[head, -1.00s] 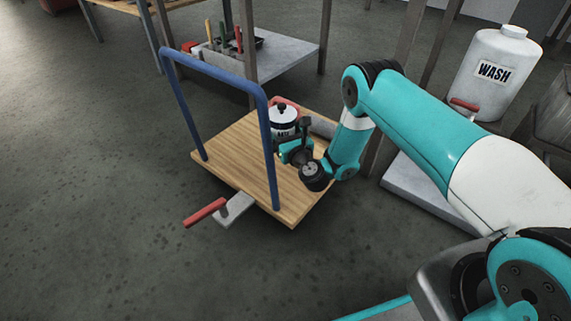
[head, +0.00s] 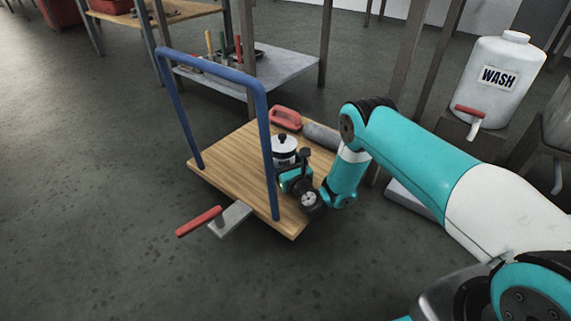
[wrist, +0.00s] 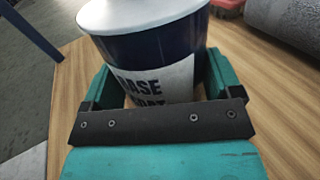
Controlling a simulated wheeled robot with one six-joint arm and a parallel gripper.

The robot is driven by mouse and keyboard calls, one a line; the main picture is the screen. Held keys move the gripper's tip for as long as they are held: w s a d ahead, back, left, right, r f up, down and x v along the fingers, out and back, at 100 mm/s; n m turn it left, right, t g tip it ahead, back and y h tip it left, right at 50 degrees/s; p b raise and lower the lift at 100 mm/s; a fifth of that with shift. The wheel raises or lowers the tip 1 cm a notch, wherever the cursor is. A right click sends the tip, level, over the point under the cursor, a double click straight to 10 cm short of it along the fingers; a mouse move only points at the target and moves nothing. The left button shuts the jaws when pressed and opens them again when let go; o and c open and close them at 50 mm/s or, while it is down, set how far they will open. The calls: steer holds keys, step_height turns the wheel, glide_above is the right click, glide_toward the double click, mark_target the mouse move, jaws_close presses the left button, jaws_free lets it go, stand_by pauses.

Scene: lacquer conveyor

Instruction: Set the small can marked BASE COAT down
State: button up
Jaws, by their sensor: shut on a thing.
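The small can (head: 284,150) is white with a dark band, a pale lid and a dark knob in the head view. In the wrist view the can (wrist: 150,55) stands upright, its label reading BASE COAT, partly cut by the gripper bar. My gripper (head: 289,178) is shut on it, with a teal finger on each side in the wrist view (wrist: 160,85). The can is over the wooden deck of a trolley (head: 228,157). Its bottom edge is hidden, so I cannot tell whether it touches the deck.
The trolley's blue handle (head: 212,69) rises left of the can. A red object (head: 285,118) and a grey roll (head: 321,136) lie behind and right of it. A WASH jug (head: 497,80) stands right. The deck's left side is clear.

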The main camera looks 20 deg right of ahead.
steer(key=o, duration=1.6)
steer(key=shift+c, duration=0.2)
steer(key=shift+o, duration=0.4)
steer(key=shift+r+p, duration=0.2)
steer(key=shift+p, duration=0.1)
steer(key=p, duration=0.2)
steer(key=s+p, duration=0.1)
steer(key=p, duration=0.2)
steer(key=shift+s+d+r, duration=0.1)
steer(key=shift+r, duration=0.15)
steer(key=s+p, duration=0.1)
steer(key=p, duration=0.4)
steer(key=shift+s+d, duration=0.15)
steer(key=shift+s, duration=0.25)
steer(key=s+p, duration=0.2)
steer(key=p, duration=0.1)
steer(key=s+p, duration=0.3)
steer(key=s+d+p, duration=0.1)
steer(key=s+p, duration=0.1)
steer(key=shift+s+f+p, duration=0.1)
steer(key=shift+s+p, duration=0.15)
steer(key=shift+p, duration=0.15)
steer(key=shift+s+d+f+p, duration=0.15)
steer(key=shift+s+f+p, duration=0.1)
steer(key=shift+s+p, duration=0.35)
steer(key=shift+s, duration=0.1)
